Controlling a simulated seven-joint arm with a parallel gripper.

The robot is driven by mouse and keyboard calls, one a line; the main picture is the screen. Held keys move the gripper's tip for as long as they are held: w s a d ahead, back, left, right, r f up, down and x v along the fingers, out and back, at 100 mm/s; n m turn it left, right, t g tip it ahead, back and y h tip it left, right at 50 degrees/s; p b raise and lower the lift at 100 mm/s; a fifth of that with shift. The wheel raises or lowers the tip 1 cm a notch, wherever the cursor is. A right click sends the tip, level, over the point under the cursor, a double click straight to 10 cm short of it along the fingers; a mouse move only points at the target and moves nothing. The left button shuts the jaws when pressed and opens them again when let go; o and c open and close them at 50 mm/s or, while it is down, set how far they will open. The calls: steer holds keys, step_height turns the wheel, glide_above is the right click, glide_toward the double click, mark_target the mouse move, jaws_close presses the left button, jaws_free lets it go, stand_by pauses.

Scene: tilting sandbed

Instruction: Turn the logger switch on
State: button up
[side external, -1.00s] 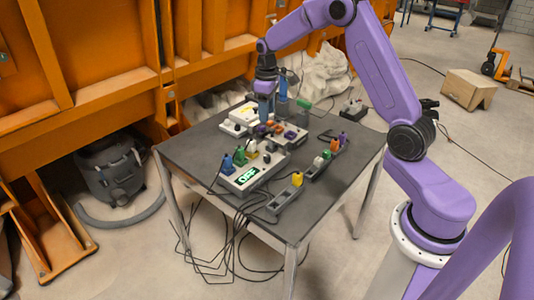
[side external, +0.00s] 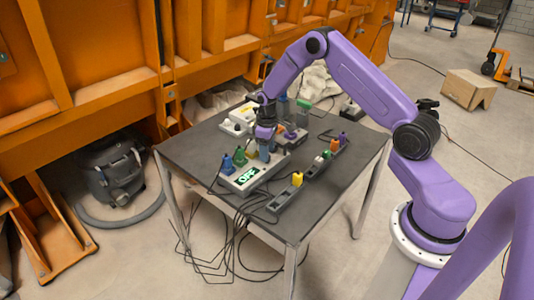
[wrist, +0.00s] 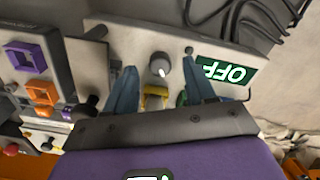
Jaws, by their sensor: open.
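A light grey box (side external: 236,181) with a green display (side external: 248,175) reading OFF sits near the table's front left; I take it to be the logger. In the wrist view its display (wrist: 223,74) appears upside down. Beside the display are a small dark toggle (wrist: 189,50) and a round grey knob (wrist: 160,65) with a white mark. My gripper (side external: 264,154) is over the far end of this box, pointing down. Its blue fingers (wrist: 162,78) are open and empty, apart on either side of the knob in the picture. Yellow and green plugs show partly behind them.
Blue and green plugs (side external: 239,157) stand at the box's left edge. A power strip (side external: 288,194) with a yellow plug and another strip (side external: 325,160) lie to the right. Other boxes with purple and orange parts (wrist: 42,92) are behind. The table's front right is clear.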

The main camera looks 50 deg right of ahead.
steer(key=shift+f, duration=0.8)
jaws_close()
steer(key=shift+m, duration=0.4)
steer(key=m, duration=1.1)
